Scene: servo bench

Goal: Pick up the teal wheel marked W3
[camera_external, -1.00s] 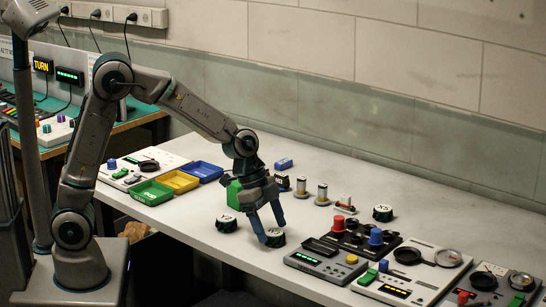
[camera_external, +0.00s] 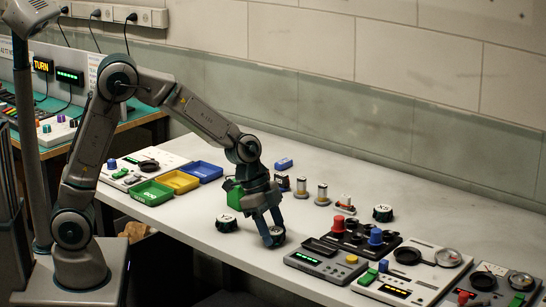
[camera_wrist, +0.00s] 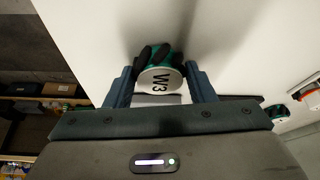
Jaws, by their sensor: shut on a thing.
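The teal wheel marked W3 (camera_wrist: 160,80) sits between my gripper's two fingers in the wrist view, its white face with black lettering toward the camera and dark tread on its rim. My gripper (camera_wrist: 160,88) is shut on it, one finger on each side. In the external view the wheel (camera_external: 277,231) shows at the fingertips of my gripper (camera_external: 272,236), low over the front part of the white bench. I cannot tell whether it still touches the bench.
A similar wheel (camera_external: 227,224) stands left of my gripper and another, X5 (camera_external: 382,213), lies farther right. A green block (camera_external: 234,196) is just behind the gripper. Green, yellow and blue trays (camera_external: 151,193) lie at the left; control panels (camera_external: 326,262) stand at the right.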

